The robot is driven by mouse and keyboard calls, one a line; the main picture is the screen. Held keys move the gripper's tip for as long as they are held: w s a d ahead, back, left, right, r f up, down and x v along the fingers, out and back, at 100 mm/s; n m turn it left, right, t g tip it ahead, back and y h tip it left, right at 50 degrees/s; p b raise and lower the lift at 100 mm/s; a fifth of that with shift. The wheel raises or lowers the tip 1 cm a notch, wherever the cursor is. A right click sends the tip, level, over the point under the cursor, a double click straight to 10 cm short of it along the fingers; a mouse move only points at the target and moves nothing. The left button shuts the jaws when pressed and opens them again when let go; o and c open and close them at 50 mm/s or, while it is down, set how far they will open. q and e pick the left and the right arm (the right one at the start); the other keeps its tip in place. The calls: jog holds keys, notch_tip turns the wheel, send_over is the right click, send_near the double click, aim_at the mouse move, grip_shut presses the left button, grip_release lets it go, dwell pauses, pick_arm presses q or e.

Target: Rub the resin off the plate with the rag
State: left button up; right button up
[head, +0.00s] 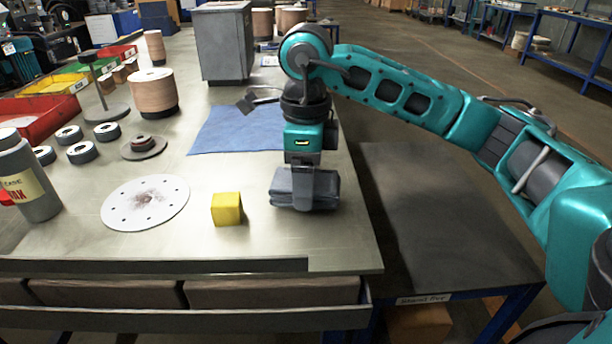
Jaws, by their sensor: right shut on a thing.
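The plate (121,212) is a white round disc with several small holes near its rim. It lies flat on the bench at the left front, with a reddish-brown resin stain (148,197) around its middle. My right gripper (306,190) points down near the bench's right edge. It is shut on a folded grey-blue rag (327,192), to the right of the plate and apart from it. I cannot tell whether the rag touches the bench top. My left gripper is not in view.
A yellow block (227,209) stands between the plate and the rag. A blue cloth (232,132) lies flat behind. A labelled grey bottle (27,180) stands left of the plate. Several grey rings, a red bin (62,112) and a grey metal box (222,42) are farther back.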

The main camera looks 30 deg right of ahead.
jog(key=shift+f+b, duration=0.5)
jog(key=shift+f, duration=0.1)
jog(key=o, duration=0.6)
jog(key=shift+r+p, duration=0.4)
jog(key=shift+r, duration=0.1)
jog(key=c, duration=0.8)
jog(key=shift+r+p, duration=2.7)
jog(key=shift+r, duration=0.8)
